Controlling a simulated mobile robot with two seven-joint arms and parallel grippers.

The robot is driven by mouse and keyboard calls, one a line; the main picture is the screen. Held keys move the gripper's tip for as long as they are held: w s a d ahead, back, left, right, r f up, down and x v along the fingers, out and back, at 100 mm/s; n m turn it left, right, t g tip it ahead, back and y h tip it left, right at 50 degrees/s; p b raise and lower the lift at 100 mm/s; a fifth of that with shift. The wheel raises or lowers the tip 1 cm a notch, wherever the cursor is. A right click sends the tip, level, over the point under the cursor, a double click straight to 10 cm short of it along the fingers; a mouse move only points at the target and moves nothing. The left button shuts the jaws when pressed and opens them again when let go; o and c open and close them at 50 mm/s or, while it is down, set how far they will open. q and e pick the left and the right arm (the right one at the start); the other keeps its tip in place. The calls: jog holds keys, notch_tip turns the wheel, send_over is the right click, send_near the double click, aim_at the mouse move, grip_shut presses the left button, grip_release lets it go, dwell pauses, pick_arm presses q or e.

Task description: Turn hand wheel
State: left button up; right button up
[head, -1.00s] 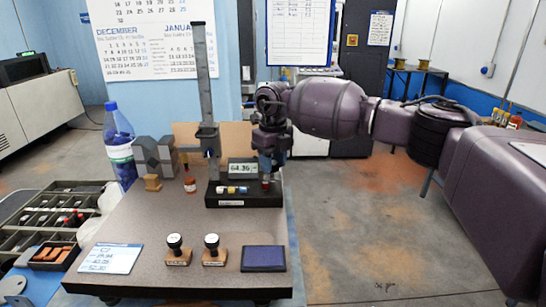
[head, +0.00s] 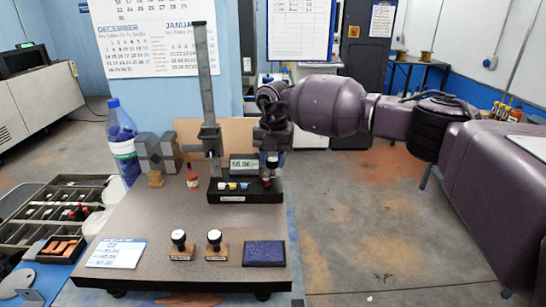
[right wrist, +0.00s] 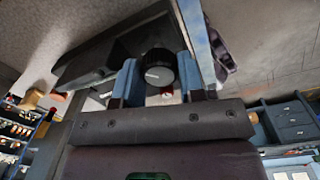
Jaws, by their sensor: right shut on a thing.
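The hand wheel (right wrist: 159,68) appears in the right wrist view as a round black knob with a pale mark on its face. It sits between the two blue fingers of my right gripper (right wrist: 156,82), which is shut on it. In the head view my right gripper (head: 270,160) is at the right end of a black bench instrument (head: 245,196), and largely hides the knob. The instrument has a small display (head: 243,165) and a tall grey column (head: 204,85). The display digits are too small to read surely. My left gripper is not in view.
The instrument stands on a speckled bench top (head: 140,220). A blue bottle (head: 122,140) and grey blocks (head: 157,155) stand left of it. Two stamps (head: 180,245) (head: 215,246), a dark blue pad (head: 263,253) and a card (head: 116,253) lie at the front. Open floor lies to the right.

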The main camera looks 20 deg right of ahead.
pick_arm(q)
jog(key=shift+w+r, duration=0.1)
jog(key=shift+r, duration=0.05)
pick_arm(e)
jog(key=shift+r+m, duration=0.1)
jog(key=shift+m, duration=1.6)
jog(key=o, duration=0.6)
jog(key=shift+o, duration=0.2)
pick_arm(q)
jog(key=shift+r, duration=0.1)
pick_arm(e)
jog(key=shift+r, duration=0.1)
